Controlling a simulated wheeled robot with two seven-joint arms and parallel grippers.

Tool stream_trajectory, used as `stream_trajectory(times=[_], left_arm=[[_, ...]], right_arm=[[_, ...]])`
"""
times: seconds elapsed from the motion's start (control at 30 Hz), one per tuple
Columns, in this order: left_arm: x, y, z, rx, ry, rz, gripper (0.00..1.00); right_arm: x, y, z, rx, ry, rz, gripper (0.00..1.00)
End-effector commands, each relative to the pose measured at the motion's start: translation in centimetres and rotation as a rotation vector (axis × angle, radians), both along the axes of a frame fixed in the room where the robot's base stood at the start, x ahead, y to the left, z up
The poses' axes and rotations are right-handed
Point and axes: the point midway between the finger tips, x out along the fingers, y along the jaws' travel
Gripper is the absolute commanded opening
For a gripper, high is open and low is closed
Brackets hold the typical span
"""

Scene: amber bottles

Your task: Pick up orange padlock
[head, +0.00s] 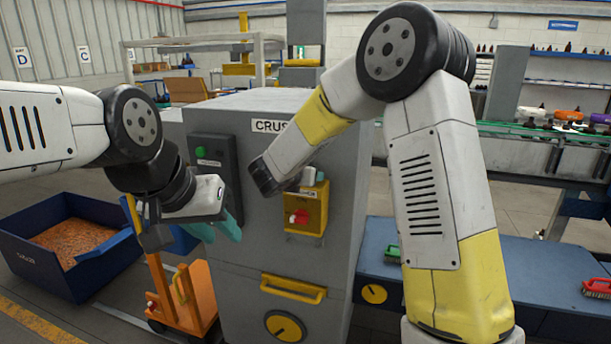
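I cannot make out an orange padlock for certain. A yellow switch box (313,222) with a red knob (298,217) is on the front of the grey crusher cabinet (262,245). A small grey piece at the top of the box is too small to name. My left gripper (152,232) is left of the cabinet, apart from the yellow box, pointing down. Whether its fingers are open is unclear. My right arm reaches across the cabinet. Its dark end, my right gripper (264,178), is just left of and above the box, its fingers mostly hidden.
Teal gloves (228,226) hang beside my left gripper. An orange cart (192,300) stands below. A blue bin (62,275) with orange pieces is at the left. A blue bench (540,285) at the right holds a red brush (597,288).

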Motion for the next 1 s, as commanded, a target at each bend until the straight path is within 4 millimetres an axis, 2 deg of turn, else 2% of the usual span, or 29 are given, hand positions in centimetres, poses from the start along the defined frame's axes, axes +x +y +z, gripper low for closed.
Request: stream_trajectory(times=[0.1,0.27,0.6,0.63,1.0], left_arm=[[0.0,0.0,0.0,0.0,0.0,0.0,0.34],[0.0,0.0,0.0,0.0,0.0,0.0,0.34],[0.0,0.0,0.0,0.0,0.0,0.0,0.34],[0.0,0.0,0.0,0.0,0.0,0.0,0.34],[0.0,0.0,0.0,0.0,0.0,0.0,0.34]], right_arm=[[0.74,-0.26,-0.36,0.001,0.001,0.0,0.67],[0.71,-0.24,-0.32,0.001,0.001,0.0,0.67],[0.68,-0.23,-0.31,0.001,0.001,0.0,0.02],[0.68,-0.23,-0.31,0.001,0.001,0.0,0.0],[0.63,-0.24,0.11,0.001,-0.002,-0.001,0.0]])
